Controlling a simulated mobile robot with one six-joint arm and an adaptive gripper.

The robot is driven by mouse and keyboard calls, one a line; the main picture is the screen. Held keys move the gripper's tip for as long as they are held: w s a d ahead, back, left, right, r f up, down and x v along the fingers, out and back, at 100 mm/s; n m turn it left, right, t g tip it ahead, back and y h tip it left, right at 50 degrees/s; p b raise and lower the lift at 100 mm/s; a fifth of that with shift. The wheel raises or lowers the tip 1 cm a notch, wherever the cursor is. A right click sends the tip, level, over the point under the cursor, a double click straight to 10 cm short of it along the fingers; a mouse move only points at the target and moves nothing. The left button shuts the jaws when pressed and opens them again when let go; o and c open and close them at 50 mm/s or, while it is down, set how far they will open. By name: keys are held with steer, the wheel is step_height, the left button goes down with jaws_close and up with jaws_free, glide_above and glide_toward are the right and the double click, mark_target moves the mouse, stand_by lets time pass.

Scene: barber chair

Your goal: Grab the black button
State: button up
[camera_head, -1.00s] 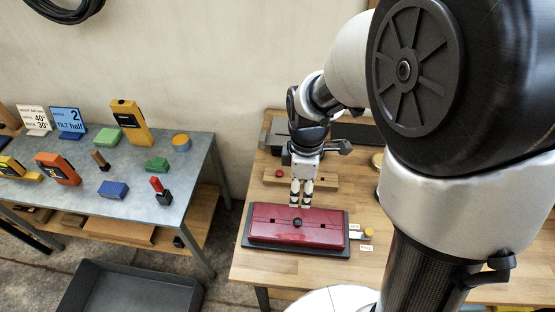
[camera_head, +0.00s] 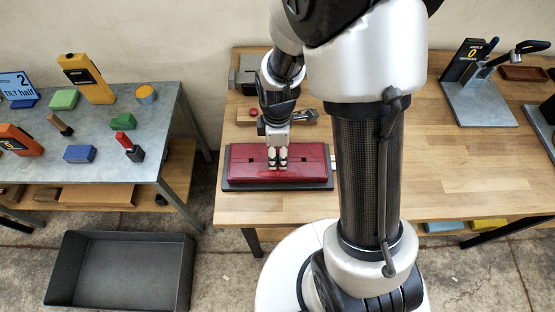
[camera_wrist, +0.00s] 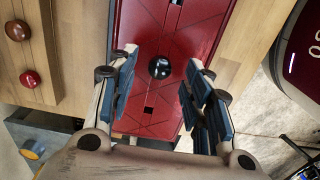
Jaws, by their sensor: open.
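The black button (camera_wrist: 159,68) is a small round knob on top of the red box (camera_wrist: 150,123). In the wrist view it lies between and a little beyond the tips of my open gripper (camera_wrist: 158,66), with space on both sides. In the head view my gripper (camera_head: 278,164) points down over the middle of the red box (camera_head: 306,163) and hides the button. The wrist view does not show how far above the button the fingertips are.
A wooden strip with a red knob (camera_wrist: 29,79) and a brown knob (camera_wrist: 18,30) stands beside the box. A metal stand (camera_head: 480,95) is on the right of the wooden table (camera_head: 430,190). A grey side table (camera_head: 110,165) holds several blocks; a dark bin (camera_head: 120,270) is on the floor.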

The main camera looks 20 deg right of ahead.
steer(key=shift+f, duration=0.8)
steer(key=shift+r, duration=0.1)
steer(key=c, duration=0.9)
steer(key=shift+r, duration=0.1)
